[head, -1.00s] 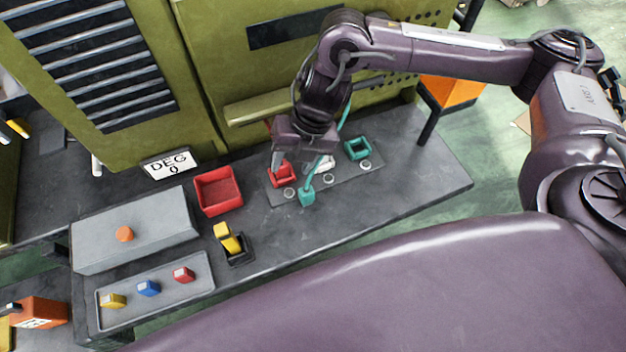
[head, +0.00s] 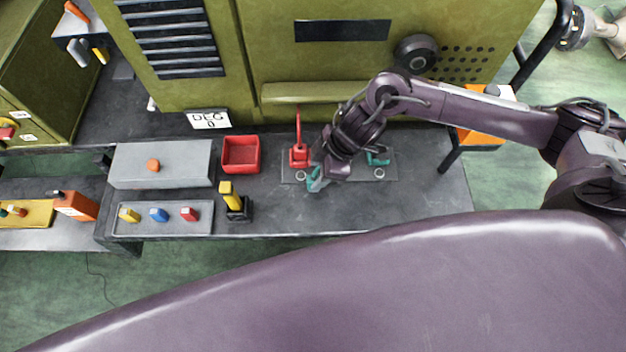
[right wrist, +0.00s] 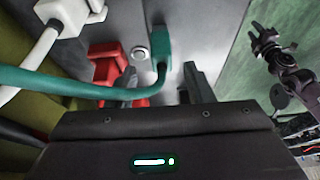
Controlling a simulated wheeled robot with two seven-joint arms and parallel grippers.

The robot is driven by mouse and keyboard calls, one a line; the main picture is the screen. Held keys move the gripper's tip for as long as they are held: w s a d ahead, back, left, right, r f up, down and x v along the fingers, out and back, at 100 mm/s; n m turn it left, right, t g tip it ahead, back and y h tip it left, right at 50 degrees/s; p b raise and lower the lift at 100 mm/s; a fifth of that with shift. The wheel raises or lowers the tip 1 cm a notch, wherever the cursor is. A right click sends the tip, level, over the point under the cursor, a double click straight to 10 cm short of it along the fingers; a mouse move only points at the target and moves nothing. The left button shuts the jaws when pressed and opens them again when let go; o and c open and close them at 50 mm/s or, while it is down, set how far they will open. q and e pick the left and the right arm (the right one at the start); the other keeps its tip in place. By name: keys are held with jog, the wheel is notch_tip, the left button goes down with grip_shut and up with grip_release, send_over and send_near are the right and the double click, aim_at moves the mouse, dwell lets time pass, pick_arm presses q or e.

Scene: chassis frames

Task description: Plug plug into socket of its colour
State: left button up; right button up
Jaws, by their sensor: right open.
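The teal plug (head: 315,181) is on the grey socket plate (head: 287,178), and its teal cable shows in the right wrist view. My right gripper (head: 320,173) is open just above it. In the right wrist view the plug (right wrist: 157,40) is between and slightly beyond the two parted fingers (right wrist: 160,88). The red socket (head: 299,163) has a red plug with an upright red cord at it. The teal socket (head: 377,160) is right of my gripper, partly hidden. A white plug (right wrist: 72,12) with a white cord shows in the right wrist view. My left gripper (right wrist: 265,38) seems to be far off there.
A red bin (head: 241,155) stands left of the plate. A yellow-and-black switch (head: 236,203) and a tray (head: 172,229) with coloured blocks are nearer the front left. The green cabinet (head: 270,60) rises behind. The bench front is clear.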

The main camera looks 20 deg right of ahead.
aim_at(313, 178)
jog(key=shift+x, duration=1.9)
jog(key=shift+s, duration=0.15)
grip_shut()
jog(key=shift+r, duration=0.1)
